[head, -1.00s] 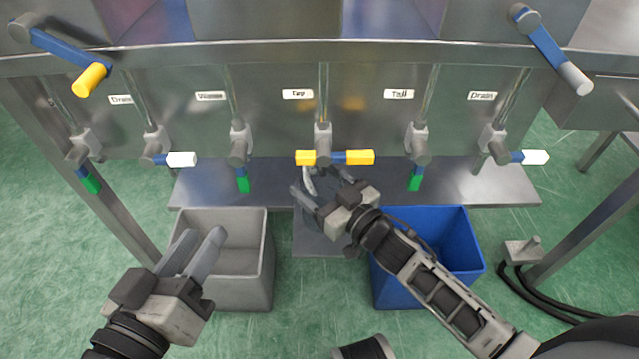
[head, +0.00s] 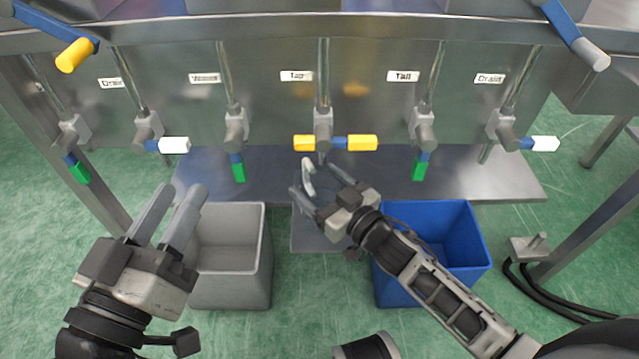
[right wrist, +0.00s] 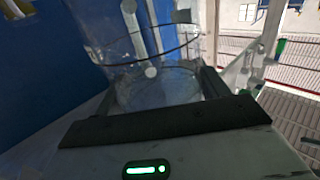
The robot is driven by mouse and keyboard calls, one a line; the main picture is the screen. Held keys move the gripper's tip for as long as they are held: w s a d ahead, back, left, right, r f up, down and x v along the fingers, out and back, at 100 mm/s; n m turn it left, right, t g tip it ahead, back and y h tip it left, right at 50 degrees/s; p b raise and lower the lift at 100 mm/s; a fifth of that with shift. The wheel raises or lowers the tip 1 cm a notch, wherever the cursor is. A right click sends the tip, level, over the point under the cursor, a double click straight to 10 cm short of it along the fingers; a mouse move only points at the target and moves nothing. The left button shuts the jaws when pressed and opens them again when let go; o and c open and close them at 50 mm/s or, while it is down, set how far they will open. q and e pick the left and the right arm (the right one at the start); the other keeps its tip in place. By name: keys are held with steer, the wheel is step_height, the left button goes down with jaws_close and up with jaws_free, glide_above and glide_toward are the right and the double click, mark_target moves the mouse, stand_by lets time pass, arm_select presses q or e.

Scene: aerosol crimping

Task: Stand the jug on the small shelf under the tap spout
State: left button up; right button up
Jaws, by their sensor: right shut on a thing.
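The clear jug (right wrist: 155,85) stands between the fingers of my right gripper in the right wrist view. In the head view my right gripper (head: 322,186) is shut on it below the middle tap (head: 323,128). A pale curved part of the jug (head: 308,178) shows there; the rest is hard to make out. A small grey shelf (head: 312,240) lies below the gripper, partly hidden by it. I cannot tell whether the jug touches the shelf. My left gripper (head: 178,192) is open and empty, left of the grey bin.
A grey bin (head: 230,262) and a blue bin (head: 440,250) flank the small shelf. A long steel ledge (head: 480,188) runs behind them under a row of valves with yellow, white and green handles. A floor fitting with a black hose (head: 530,247) lies at the right.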

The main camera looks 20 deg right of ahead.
arm_select(q)
steer(key=shift+f+b, duration=0.35)
steer(key=shift+f, duration=0.05)
arm_select(e)
steer(key=shift+f, duration=0.5)
steer(key=o, duration=1.2)
steer(key=shift+c, duration=0.2)
arm_select(q)
steer(key=f+p, duration=0.1)
steer(key=s+g+p, duration=0.1)
steer(key=p, duration=0.1)
steer(key=f+n+g+y+p, duration=0.1)
steer(key=shift+s+d+f+p, duration=0.1)
steer(key=shift+s+f+p, duration=0.2)
arm_select(e)
steer(key=v, duration=1.6)
steer(key=shift+r, duration=0.1)
